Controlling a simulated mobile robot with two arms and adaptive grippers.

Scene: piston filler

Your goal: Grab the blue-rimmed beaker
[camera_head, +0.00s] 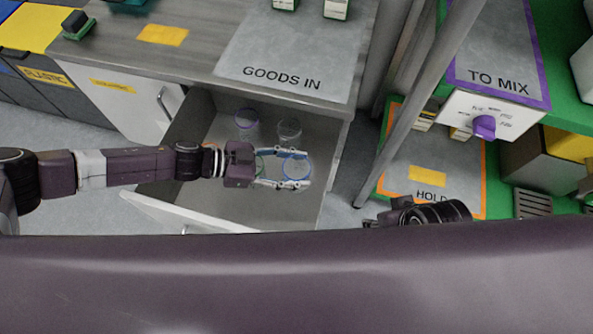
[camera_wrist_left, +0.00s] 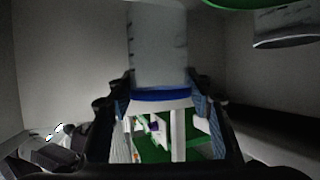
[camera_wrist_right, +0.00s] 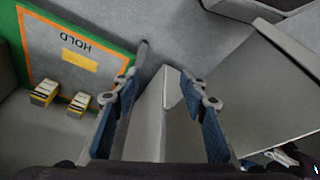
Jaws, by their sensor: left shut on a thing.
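The blue-rimmed beaker (camera_head: 294,164) is a clear glass in the open drawer, toward the drawer's right side in the head view. My left gripper (camera_head: 299,171) reaches in from the left, with one finger on each side of the beaker, shut on it. In the left wrist view the blue rim (camera_wrist_left: 162,95) lies between the finger pads, and the clear wall with dark marks shows above it. I cannot tell whether the beaker touches the drawer floor. My right gripper (camera_wrist_right: 166,90) is open and empty, outside the drawer.
The GOODS IN counter (camera_head: 290,60) overhangs the back. A grey post (camera_head: 415,100) stands right, beside the HOLD area (camera_head: 405,178).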

